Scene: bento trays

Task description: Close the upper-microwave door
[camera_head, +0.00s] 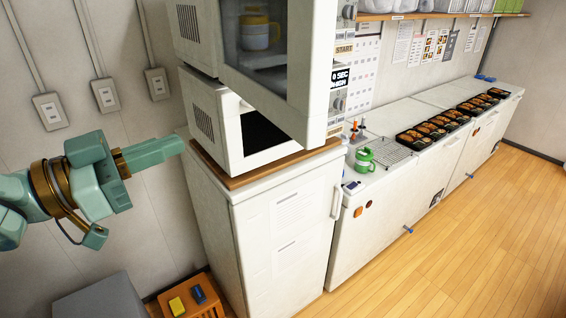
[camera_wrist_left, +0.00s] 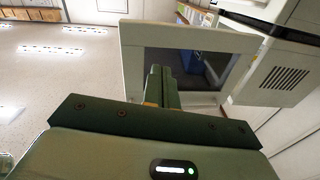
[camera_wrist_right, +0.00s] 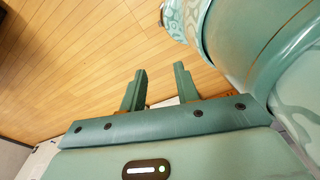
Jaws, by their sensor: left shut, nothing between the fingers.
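The upper microwave (camera_head: 194,28) is white with side vents and stands on a similar lower microwave (camera_head: 207,112). Its door (camera_head: 319,75) stands wide open, swung out toward me, with a dark window. A yellow and white mug (camera_head: 258,30) shows through that window. My left gripper (camera_head: 182,144) is shut and empty, left of the lower microwave and below the open door. In the left wrist view its fingers (camera_wrist_left: 160,86) overlap a pale door frame (camera_wrist_left: 131,62); I cannot tell if they touch. My right gripper (camera_wrist_right: 159,88) is open and empty, outside the head view.
Both microwaves rest on a wooden board over a white cabinet (camera_head: 285,215). A counter (camera_head: 400,100) to the right holds a green mug (camera_head: 364,159), a wire rack and several bento trays (camera_head: 440,121). A small wooden stool (camera_head: 203,307) stands below. The wooden floor (camera_head: 480,220) at right is clear.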

